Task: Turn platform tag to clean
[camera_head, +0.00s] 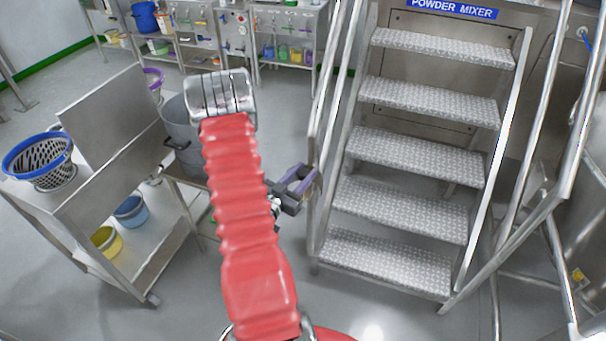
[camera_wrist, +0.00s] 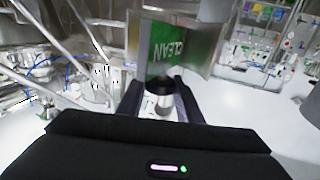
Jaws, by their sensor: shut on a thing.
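My gripper (camera_wrist: 160,95) is shut on a small dark-topped cylindrical knob (camera_wrist: 163,101) below the tag. In the head view my gripper (camera_head: 291,192) is beside the left stair rail, partly hidden by my red-sleeved arm. A small purple-grey piece shows there, but I cannot tell whether it is the tag. The lettering cannot be read from there.
Metal stairs (camera_head: 420,145) with handrails rise at the right of the head view, under a POWDER MIXER sign (camera_head: 452,9). A steel cart (camera_head: 150,235) with baskets and a steel drum (camera_head: 181,130) stand at the left. Shelves line the back. Some floor is clear in front.

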